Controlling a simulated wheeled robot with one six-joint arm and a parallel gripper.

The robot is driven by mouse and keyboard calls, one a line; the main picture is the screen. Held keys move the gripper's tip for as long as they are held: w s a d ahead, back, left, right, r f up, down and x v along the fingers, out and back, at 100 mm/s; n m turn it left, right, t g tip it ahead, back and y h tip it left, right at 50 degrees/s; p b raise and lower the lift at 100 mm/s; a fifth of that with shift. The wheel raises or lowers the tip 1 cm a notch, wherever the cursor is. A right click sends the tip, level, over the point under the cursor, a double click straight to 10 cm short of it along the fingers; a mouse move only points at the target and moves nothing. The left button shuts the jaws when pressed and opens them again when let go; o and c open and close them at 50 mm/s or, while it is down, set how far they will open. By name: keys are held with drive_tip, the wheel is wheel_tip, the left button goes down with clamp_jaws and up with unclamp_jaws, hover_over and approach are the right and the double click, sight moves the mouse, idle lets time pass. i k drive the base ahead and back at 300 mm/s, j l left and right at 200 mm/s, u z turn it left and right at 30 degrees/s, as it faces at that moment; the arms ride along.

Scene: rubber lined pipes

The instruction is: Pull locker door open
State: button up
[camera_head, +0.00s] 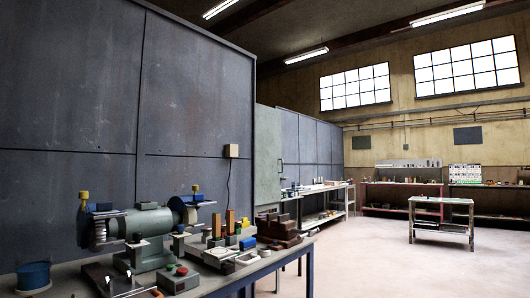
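A tall grey-green locker (268,152) stands beyond the end of the dark wall panels, near the middle of the view. Its visible front looks flat and shut, with a small dark mark, perhaps a handle, at its right edge. Its lower part is hidden behind the workbench and the things on it. I cannot make out the door's seams or hinges. My gripper is not in view.
A workbench (262,269) with a green bench grinder (147,224), a blue round tin (34,275) and several small blocks fills the lower left. Dark wall panels (85,120) rise behind it. A small table (441,215) stands at right. Open floor (400,265) lies at lower right.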

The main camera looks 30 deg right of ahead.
sight(269, 161)
drive_tip(key=i+l+z, duration=0.3)
drive_tip(key=l, duration=0.2)
drive_tip(key=i+l+z, duration=0.25)
drive_tip(key=z, duration=0.15)
drive_tip(key=i+l+z, duration=0.3)
drive_tip(key=z, duration=0.15)
drive_tip(key=i+l+z, duration=0.2)
drive_tip(key=z, duration=0.2)
drive_tip(key=i+z, duration=0.4)
drive_tip(key=i+l, duration=0.15)
drive_tip(key=i, duration=0.7)
drive_tip(key=i+l+z, duration=0.1)
drive_tip(key=i, duration=0.7)
